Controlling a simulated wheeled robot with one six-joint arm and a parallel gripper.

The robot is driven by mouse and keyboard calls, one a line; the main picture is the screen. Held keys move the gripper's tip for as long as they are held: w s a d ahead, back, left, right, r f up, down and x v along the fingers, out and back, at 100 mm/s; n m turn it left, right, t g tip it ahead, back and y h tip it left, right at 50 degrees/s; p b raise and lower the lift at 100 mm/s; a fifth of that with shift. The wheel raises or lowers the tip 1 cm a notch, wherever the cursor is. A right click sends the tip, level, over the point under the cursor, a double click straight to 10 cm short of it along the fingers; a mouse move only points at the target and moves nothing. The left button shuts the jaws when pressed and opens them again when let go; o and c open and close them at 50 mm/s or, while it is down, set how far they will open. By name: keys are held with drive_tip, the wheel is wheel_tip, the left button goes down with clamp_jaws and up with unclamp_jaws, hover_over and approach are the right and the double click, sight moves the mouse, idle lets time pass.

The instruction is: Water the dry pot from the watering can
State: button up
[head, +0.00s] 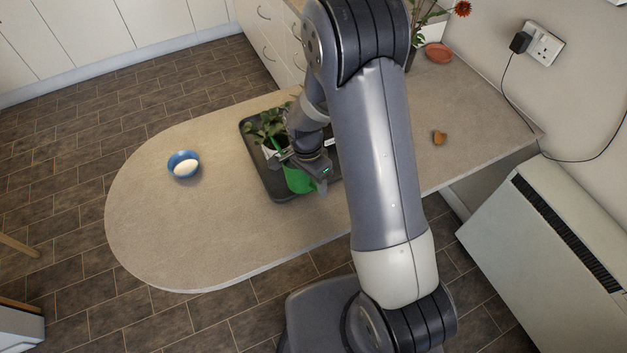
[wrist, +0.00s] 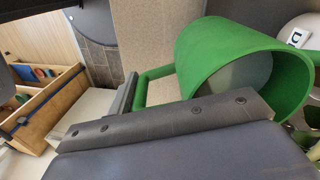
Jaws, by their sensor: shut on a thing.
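The green watering can (head: 299,181) is over the dark tray (head: 276,188) in the head view. My gripper (head: 306,163) is shut on the can. In the wrist view the can (wrist: 215,50) is large and close, its open top facing the camera, and its handle runs to my gripper (wrist: 128,100). A leafy plant in a white pot (head: 270,150) stands in the tray beside the can. In the wrist view a pale pot with a letter D label (wrist: 297,38) shows past the can. My arm hides part of the tray. I cannot tell whether water is flowing.
A blue bowl with a white egg-like thing (head: 184,164) stands at the left of the counter. A small brown piece (head: 439,137), a terracotta saucer (head: 438,52) and a red flower (head: 462,8) are at the right. The counter's rounded left end is mostly clear.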

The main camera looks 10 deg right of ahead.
drive_tip(key=shift+r, duration=0.15)
drive_tip(key=shift+r+g+p, duration=0.3)
drive_tip(key=shift+r+p, duration=0.25)
drive_tip(key=shift+p, duration=0.15)
drive_tip(key=shift+r+h, duration=0.2)
drive_tip(key=shift+h, duration=0.1)
drive_tip(key=shift+r+g+p, duration=0.3)
drive_tip(key=shift+r+p, duration=0.1)
drive_tip(key=shift+p, duration=0.2)
drive_tip(key=shift+r, duration=0.2)
idle(0.5)
drive_tip(key=shift+w+r+g+h+p, duration=0.1)
drive_tip(key=shift+r+g+h+p, duration=0.25)
drive_tip(key=shift+r+p, duration=0.25)
idle(0.5)
drive_tip(key=shift+f, duration=0.15)
